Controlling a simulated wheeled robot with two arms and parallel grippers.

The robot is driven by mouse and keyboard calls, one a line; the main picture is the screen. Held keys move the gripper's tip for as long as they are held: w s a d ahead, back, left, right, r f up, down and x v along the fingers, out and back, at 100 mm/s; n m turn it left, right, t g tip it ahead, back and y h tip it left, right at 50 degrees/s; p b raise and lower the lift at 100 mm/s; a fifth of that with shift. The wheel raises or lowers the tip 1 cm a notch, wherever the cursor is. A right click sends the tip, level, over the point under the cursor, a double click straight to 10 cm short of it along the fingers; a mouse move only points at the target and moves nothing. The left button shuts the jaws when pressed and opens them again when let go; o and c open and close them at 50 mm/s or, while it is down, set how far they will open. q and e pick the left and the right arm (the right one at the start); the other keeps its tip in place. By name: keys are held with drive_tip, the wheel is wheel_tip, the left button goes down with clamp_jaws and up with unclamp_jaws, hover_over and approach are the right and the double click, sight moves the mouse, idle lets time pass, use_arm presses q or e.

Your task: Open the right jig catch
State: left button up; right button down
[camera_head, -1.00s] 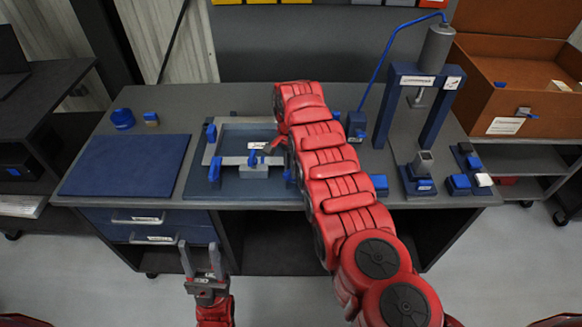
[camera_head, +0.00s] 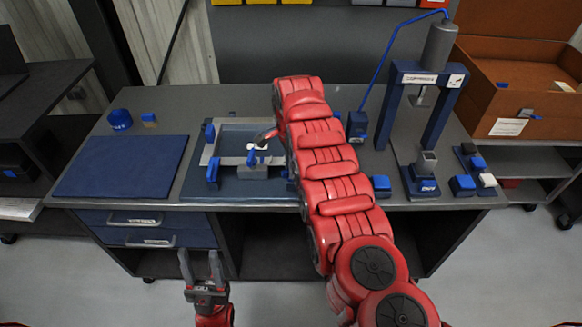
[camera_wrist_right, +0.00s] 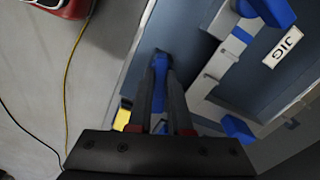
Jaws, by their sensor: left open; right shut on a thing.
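The jig (camera_head: 209,152) is a grey frame with blue catches on the bench, left of my right forearm. Blue catches show at its left front (camera_head: 212,172) and middle front (camera_head: 252,160). My right forearm hides the jig's right side. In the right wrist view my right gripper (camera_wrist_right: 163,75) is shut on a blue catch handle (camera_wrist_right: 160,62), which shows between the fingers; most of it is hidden. The jig's grey frame (camera_wrist_right: 212,72), its label and other blue catches lie to the right there. My left gripper (camera_head: 201,264) is open and empty in front of the drawers.
A blue mat (camera_head: 120,167) lies left of the jig. A press (camera_head: 442,105) stands to the right, with small blue blocks (camera_head: 463,186) near it. An open brown box (camera_head: 520,95) is at the far right. Floor is clear before the bench.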

drive_tip(key=shift+f+b, duration=0.1)
drive_tip(key=shift+b, duration=0.25)
drive_tip(key=shift+m+b, duration=0.65)
drive_tip(key=shift+m, duration=0.45)
drive_tip(key=shift+m+b, duration=0.3)
drive_tip(key=shift+m, duration=0.9)
drive_tip(key=c, duration=0.8)
unclamp_jaws()
drive_tip(key=shift+o, duration=0.2)
